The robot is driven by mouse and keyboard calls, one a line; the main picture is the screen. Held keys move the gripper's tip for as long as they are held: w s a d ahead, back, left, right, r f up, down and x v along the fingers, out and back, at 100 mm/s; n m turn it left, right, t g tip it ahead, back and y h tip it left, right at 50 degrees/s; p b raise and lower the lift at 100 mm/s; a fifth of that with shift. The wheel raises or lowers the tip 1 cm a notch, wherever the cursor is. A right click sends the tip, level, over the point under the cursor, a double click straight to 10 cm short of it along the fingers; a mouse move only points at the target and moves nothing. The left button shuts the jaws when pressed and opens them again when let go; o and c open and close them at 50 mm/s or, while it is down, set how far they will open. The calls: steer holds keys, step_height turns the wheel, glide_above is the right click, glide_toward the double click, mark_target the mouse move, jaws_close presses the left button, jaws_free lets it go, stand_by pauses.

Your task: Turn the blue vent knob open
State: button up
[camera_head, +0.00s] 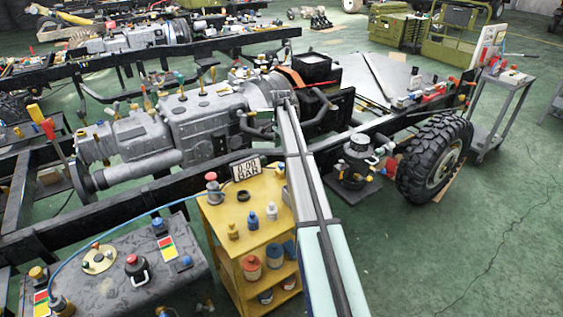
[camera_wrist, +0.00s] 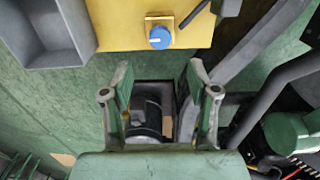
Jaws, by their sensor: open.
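In the wrist view a round blue knob (camera_wrist: 160,38) sits on a small brass-coloured base at the edge of a yellow surface (camera_wrist: 115,25). My gripper (camera_wrist: 157,75) is open and empty. Its two green-grey fingers stand apart, below the knob in the picture and not touching it. In the head view a yellow cart (camera_head: 215,222) carries small items with blue parts, among them a blue-capped piece (camera_head: 271,210). I cannot tell which of them is the knob in the wrist view. My gripper cannot be made out in the head view.
A dark rod (camera_wrist: 193,14) lies close to the knob's right. A grey open tray (camera_wrist: 48,35) is at upper left, and dark pipes run at right. In the head view a chassis with a grey engine (camera_head: 205,115) stands behind the cart; green floor (camera_head: 430,250) is clear at right.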

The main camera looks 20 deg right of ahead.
mark_target(282, 164)
step_height(282, 164, down, 9)
steer(key=shift+r+p, duration=0.1)
steer(key=shift+p, duration=0.65)
jaws_close()
